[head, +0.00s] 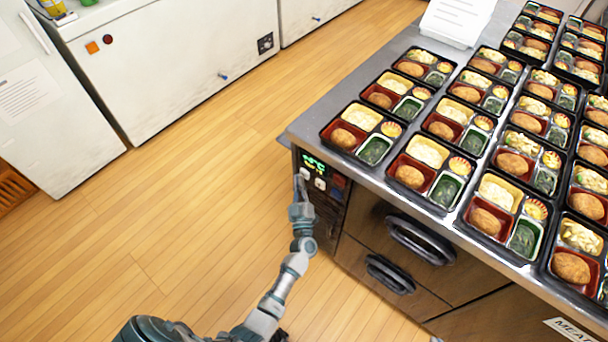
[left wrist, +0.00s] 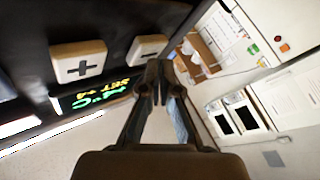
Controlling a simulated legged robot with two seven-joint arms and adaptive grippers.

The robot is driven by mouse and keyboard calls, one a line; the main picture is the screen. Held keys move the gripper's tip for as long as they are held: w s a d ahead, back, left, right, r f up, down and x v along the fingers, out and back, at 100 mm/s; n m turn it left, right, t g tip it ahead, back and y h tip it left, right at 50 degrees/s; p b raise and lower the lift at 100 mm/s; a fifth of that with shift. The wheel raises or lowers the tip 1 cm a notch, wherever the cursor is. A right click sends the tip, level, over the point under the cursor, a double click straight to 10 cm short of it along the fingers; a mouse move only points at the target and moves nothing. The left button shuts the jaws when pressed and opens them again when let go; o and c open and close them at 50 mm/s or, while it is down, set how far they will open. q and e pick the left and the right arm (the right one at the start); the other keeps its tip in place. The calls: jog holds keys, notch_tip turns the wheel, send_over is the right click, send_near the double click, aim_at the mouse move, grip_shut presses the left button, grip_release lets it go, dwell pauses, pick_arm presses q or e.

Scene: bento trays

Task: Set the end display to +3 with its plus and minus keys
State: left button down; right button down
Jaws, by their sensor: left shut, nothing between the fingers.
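The end display (head: 316,163) glows green on the dark panel at the near left end of the steel counter. In the left wrist view the display (left wrist: 100,94) has a line that seems to read SET +4, with a larger °C figure I cannot read surely. The pale plus key (left wrist: 78,66) and the pale minus key (left wrist: 147,48) sit beside it. My left gripper (head: 301,186) is shut and empty, close to the panel just below the display. In the wrist view its fingertips (left wrist: 157,80) are near the minus key; I cannot tell if they touch. My right gripper is not in view.
The steel counter (head: 330,95) carries rows of filled bento trays (head: 362,133). Drawers with dark handles (head: 420,240) are right of the panel. White chest units (head: 175,70) stand along the back left. The wooden floor between is clear.

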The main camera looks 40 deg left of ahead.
pick_arm(q)
jog(key=shift+w, duration=0.45)
dwell(0.4)
jog(key=shift+s+p, duration=0.45)
jog(key=shift+s, duration=0.45)
